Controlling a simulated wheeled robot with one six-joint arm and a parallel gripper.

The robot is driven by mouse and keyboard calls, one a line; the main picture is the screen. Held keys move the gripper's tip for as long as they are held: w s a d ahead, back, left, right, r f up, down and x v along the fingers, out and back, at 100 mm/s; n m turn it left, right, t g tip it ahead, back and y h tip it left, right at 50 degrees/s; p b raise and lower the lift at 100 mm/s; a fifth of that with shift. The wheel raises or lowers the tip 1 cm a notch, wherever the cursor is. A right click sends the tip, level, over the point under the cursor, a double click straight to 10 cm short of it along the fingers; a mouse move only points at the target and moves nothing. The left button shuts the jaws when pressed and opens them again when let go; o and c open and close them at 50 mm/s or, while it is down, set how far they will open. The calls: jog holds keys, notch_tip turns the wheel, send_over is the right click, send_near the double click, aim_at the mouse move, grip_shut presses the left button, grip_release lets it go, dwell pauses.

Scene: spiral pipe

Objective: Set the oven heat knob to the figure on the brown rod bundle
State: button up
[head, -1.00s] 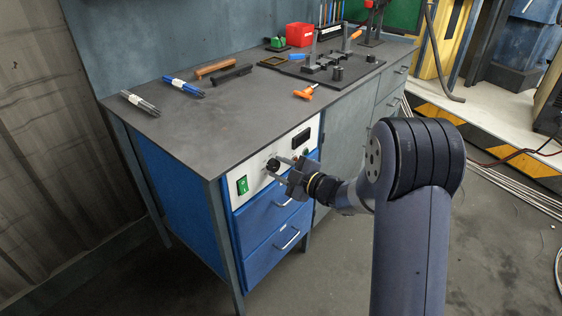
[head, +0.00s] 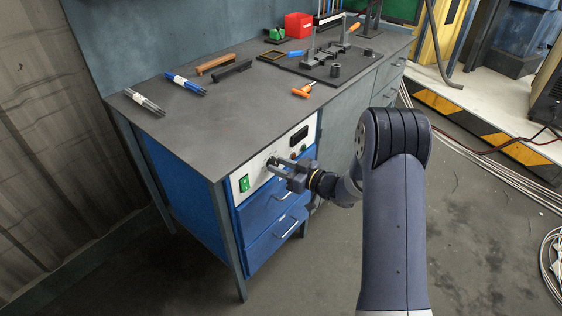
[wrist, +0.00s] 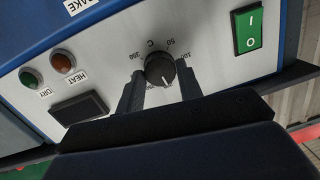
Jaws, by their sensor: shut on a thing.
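The round black heat knob (wrist: 160,70) is on the white oven panel (wrist: 207,58), on a dial where 350, C, 50 and 100 are readable. A white mark on the knob points towards the lower edge of the picture, where the figures are partly hidden. My gripper (wrist: 158,86) has one finger on each side of the knob and is shut on it. In the head view my gripper (head: 273,166) reaches the panel front and largely hides the knob. The brown rod bundle (head: 214,63) lies on the bench top; no figure is readable on it.
A green switch (wrist: 249,30) and red and green lamps (wrist: 62,61) flank the knob. Grey (head: 143,102), blue (head: 185,83) and black (head: 230,70) bundles lie on the bench. An orange-handled tool (head: 301,91) lies farther right. Blue drawers (head: 268,228) sit below the panel.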

jog(key=m+y+p, duration=0.1)
jog(key=m+p, duration=0.1)
jog(key=m, duration=0.3)
jog(key=shift+f+m+p, duration=0.2)
jog(key=shift+m+p, duration=0.4)
jog(key=shift+m, duration=1.6)
jog(key=o, duration=1)
jog(key=shift+d, duration=0.1)
jog(key=v, duration=1)
jog(key=shift+d+f, duration=0.15)
jog(key=shift+d, duration=0.15)
